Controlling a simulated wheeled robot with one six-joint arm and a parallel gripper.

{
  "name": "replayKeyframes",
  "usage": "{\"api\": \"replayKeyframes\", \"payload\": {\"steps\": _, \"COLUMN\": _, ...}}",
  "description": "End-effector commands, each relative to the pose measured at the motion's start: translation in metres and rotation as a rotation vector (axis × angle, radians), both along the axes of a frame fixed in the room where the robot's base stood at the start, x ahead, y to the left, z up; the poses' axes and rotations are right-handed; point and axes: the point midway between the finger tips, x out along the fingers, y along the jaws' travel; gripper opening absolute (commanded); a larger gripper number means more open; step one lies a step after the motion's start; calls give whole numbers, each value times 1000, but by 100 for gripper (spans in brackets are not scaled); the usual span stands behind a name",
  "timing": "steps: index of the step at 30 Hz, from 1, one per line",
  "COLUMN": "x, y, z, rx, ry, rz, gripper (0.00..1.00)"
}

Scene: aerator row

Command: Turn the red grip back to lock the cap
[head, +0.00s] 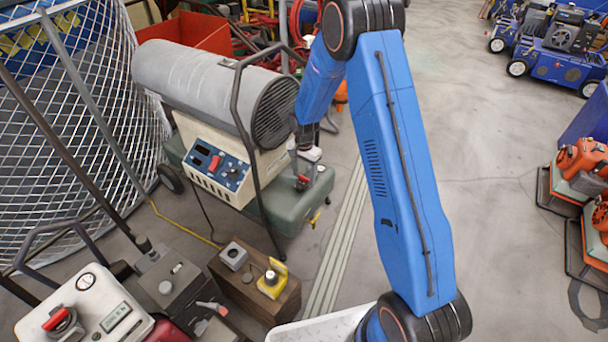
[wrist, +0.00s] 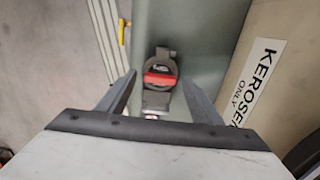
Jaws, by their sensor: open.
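The red grip (wrist: 160,79) is a short bar lying across a round dark cap (wrist: 163,66) on top of a grey-green tank (wrist: 195,35). In the wrist view it sits ahead of and between the two fingers of my gripper (wrist: 161,95), apart from both. My gripper is open and empty. In the head view the red grip (head: 303,179) shows small on the tank (head: 300,205), just below my gripper (head: 303,165). A grey hinge or latch piece lies at the near side of the cap. The cap looks lowered on the tank, but I cannot tell if it is locked.
A grey cylindrical heater (head: 205,85) with a control panel and dark tube frame (head: 240,110) stands beside the tank. A wooden block (head: 245,290) bears a yellow piece (head: 271,280). Machines stand at lower left.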

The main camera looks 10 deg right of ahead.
Motion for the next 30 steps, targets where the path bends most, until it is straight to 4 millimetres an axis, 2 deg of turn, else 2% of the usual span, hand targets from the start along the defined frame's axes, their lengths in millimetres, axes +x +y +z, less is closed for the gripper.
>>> {"api": "replayKeyframes", "payload": {"steps": 5, "x": 1, "y": 0, "z": 14, "rx": 0, "ry": -1, "rz": 0, "gripper": 59}}
{"api": "replayKeyframes", "payload": {"steps": 24, "x": 1, "y": 0, "z": 137, "rx": 0, "ry": -4, "rz": 0, "gripper": 59}}
{"api": "replayKeyframes", "payload": {"steps": 30, "x": 1, "y": 0, "z": 163, "rx": 0, "ry": -1, "rz": 0, "gripper": 59}}
